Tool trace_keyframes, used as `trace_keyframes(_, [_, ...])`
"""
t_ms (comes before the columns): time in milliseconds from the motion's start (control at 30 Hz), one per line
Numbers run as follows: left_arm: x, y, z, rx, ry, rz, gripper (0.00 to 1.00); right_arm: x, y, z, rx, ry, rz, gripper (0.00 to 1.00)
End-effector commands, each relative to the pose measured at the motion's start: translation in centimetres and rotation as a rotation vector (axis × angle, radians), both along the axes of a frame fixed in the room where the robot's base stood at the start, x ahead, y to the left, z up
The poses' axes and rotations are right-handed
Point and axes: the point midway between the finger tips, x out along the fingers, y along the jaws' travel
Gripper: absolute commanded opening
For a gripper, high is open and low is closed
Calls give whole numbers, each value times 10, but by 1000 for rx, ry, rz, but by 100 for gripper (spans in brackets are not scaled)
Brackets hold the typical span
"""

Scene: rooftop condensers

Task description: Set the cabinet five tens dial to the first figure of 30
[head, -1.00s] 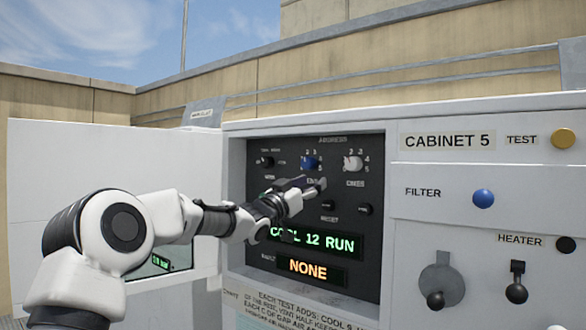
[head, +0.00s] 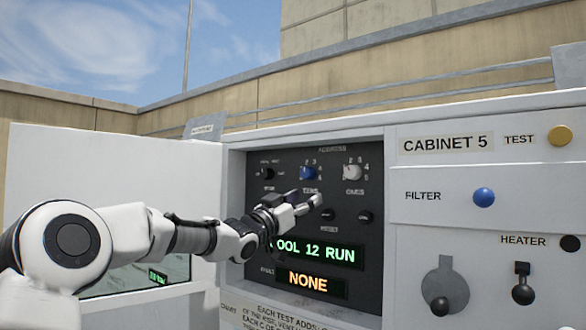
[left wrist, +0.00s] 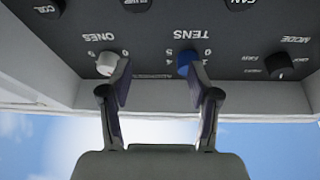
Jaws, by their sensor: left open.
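The blue tens dial (head: 309,173) sits on the dark panel of cabinet 5, with its TENS label below it. Its pointer is too small to read. The white ones dial (head: 352,172) is to its right. My left gripper (head: 308,202) is open and empty, below the tens dial in the head view. The left wrist view is upside down: the tens dial (left wrist: 186,62) appears by one fingertip of my left gripper (left wrist: 160,78), and the ones dial (left wrist: 106,65) by the other. I cannot tell whether a finger touches either. My right gripper is not in view.
A dark mode knob (head: 267,173) is left of the tens dial. Green COOL 12 RUN (head: 315,251) and orange NONE (head: 307,281) displays sit lower. The panel is recessed in a pale frame, with an open white door (head: 110,185) at left.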

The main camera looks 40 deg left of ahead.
Motion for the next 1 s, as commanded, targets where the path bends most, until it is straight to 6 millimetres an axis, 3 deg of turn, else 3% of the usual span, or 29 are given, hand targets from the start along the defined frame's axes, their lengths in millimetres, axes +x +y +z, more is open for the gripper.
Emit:
trace_keyframes(100, [0,0,5,1,-1,-1,61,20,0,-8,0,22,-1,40])
trace_keyframes(533, [-3,-2,89,4,-3,-2,61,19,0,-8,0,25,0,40])
trace_keyframes(667, [-3,-2,98,0,-1,-1,61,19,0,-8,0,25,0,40])
trace_keyframes(1000, [-2,0,96,17,8,13,62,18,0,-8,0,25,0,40])
